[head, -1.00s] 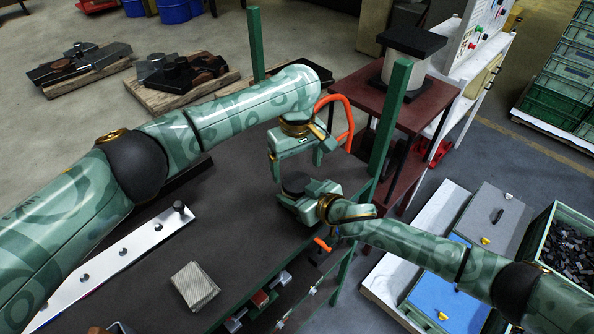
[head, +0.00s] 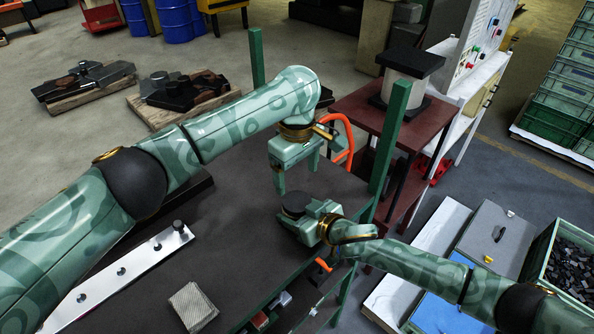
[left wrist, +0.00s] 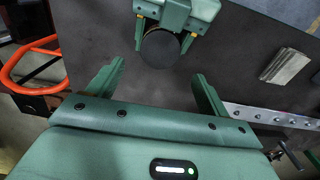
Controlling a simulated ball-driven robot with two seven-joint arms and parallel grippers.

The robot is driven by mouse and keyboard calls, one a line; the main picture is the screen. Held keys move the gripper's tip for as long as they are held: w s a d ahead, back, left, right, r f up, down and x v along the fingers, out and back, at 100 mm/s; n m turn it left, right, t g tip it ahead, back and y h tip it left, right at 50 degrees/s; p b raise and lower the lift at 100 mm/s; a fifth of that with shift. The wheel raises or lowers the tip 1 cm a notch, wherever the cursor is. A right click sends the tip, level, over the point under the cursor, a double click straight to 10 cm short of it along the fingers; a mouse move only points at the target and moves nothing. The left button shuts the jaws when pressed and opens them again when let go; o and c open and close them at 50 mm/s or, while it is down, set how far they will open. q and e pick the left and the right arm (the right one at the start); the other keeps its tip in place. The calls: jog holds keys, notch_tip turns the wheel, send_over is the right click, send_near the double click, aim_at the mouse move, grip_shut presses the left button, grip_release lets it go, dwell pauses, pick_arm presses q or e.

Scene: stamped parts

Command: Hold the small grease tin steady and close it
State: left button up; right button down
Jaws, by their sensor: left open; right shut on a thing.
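The small grease tin (head: 293,203) shows as a dark round shape at the right end of the dark bench. My right gripper (head: 299,217) is shut on it from the side. In the left wrist view the tin's round dark top (left wrist: 160,49) faces the camera, with the right gripper (left wrist: 166,22) behind it. I cannot tell whether that top is a lid or the open mouth. My left gripper (head: 296,179) points down above the tin, open, with nothing between its fingers. In the left wrist view its fingers (left wrist: 157,84) stand wide apart, with the tin beyond them.
A folded cloth-like stack (head: 193,307) and a pale metal strip with dark knobs (head: 121,271) lie on the bench (head: 235,220). Green posts (head: 391,140) rise at its edges. An orange loop (head: 349,135) is close behind the left gripper. The bench middle is clear.

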aim_at(297, 201)
pick_arm(q)
jog(key=shift+f, duration=3.95)
jog(key=c, duration=1)
jog(key=m, duration=0.3)
jog(key=o, duration=1.1)
jog(key=shift+r, duration=2.25)
jog(key=shift+c, duration=0.5)
